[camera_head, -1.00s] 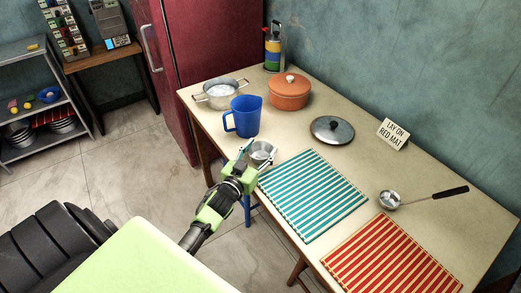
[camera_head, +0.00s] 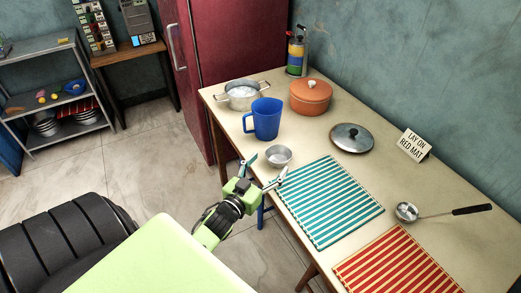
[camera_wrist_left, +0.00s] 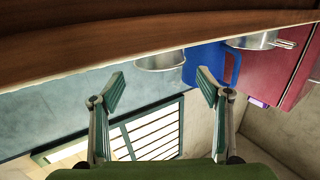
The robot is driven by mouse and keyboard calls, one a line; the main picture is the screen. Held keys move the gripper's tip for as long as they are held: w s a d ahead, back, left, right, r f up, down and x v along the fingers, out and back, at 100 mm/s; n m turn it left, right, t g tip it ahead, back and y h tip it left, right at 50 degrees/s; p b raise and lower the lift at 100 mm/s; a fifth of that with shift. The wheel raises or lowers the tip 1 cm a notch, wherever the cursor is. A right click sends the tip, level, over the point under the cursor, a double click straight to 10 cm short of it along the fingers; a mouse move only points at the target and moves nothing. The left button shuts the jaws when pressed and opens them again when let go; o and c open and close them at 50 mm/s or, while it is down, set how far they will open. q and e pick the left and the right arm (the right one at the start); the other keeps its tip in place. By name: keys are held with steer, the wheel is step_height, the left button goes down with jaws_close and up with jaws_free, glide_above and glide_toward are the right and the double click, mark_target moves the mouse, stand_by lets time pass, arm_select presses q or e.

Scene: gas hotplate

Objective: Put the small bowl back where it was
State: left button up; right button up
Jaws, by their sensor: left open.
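The small bowl (camera_head: 278,155) is grey metal and stands upright on the cream table, near its left edge, between the blue jug and the striped teal mat. It also shows in the left wrist view (camera_wrist_left: 160,62), beyond the fingertips. My left gripper (camera_head: 265,169) is green and black, with its fingers spread wide and nothing between them. It is at the table's edge, just on the near side of the bowl, and looks apart from it. In the left wrist view the open fingers (camera_wrist_left: 161,90) frame empty space. My right gripper is out of view.
A blue jug (camera_head: 266,120), a steel pot (camera_head: 243,96) and an orange pot (camera_head: 310,97) stand behind the bowl.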

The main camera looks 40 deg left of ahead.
arm_select(q)
steer(key=s, duration=0.4)
steer(key=shift+s+d+r, duration=0.15)
steer(key=shift+s+d, duration=0.1)
steer(key=shift+s, duration=0.15)
